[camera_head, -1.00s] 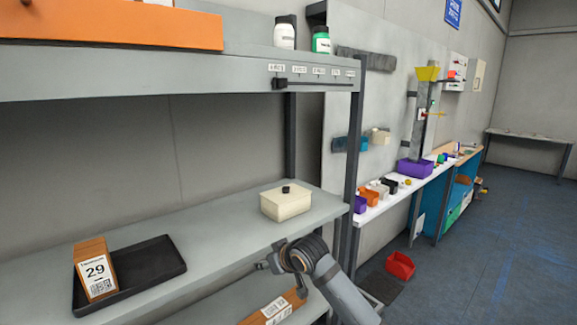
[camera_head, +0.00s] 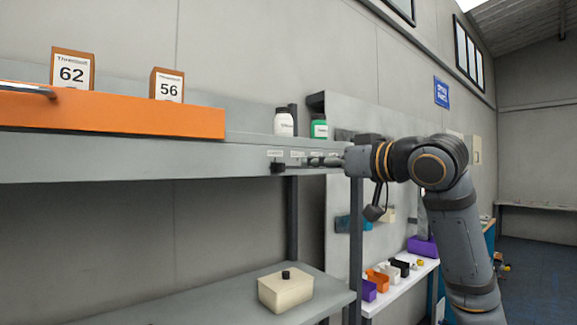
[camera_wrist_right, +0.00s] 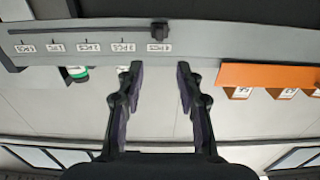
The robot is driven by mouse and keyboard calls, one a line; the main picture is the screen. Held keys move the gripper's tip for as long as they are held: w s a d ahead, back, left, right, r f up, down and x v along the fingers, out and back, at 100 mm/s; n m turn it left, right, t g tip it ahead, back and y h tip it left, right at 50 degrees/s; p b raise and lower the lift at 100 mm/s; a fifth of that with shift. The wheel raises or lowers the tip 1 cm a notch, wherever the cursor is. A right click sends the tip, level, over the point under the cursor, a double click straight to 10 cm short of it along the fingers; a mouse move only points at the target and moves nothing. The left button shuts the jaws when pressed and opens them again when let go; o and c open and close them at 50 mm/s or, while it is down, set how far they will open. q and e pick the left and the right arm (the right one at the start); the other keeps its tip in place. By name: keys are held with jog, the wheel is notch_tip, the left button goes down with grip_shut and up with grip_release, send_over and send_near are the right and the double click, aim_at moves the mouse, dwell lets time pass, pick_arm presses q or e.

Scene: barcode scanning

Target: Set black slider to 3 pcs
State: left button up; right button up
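The black slider knob (camera_head: 278,167) sits at the left end of its dark track on the front edge of the upper shelf. White labels run along the track; their print is too small to read surely now. In the right wrist view, which is upside down, the knob (camera_wrist_right: 159,30) is by the rightmost label (camera_wrist_right: 158,48). My right gripper (camera_head: 316,161) reaches in from the right at shelf-edge height and covers part of the track and labels. In the wrist view its fingers (camera_wrist_right: 160,72) are apart and empty, with the knob ahead between them, not touched. My left gripper is not in view.
A white bottle (camera_head: 284,122) and a green bottle (camera_head: 319,127) stand above the track. A cream box (camera_head: 285,290) is on the lower shelf.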

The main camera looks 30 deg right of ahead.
aim_at(284, 164)
jog(key=w+p, duration=0.2)
jog(key=w, duration=0.1)
jog(key=w+p, duration=0.2)
jog(key=w, duration=0.2)
jog(key=w+a+p, duration=0.1)
jog(key=w, duration=0.3)
jog(key=shift+w+f+p, duration=0.1)
jog(key=shift+f+p, duration=0.05)
jog(key=shift+p, duration=0.25)
jog(key=shift+d, duration=0.1)
grip_shut()
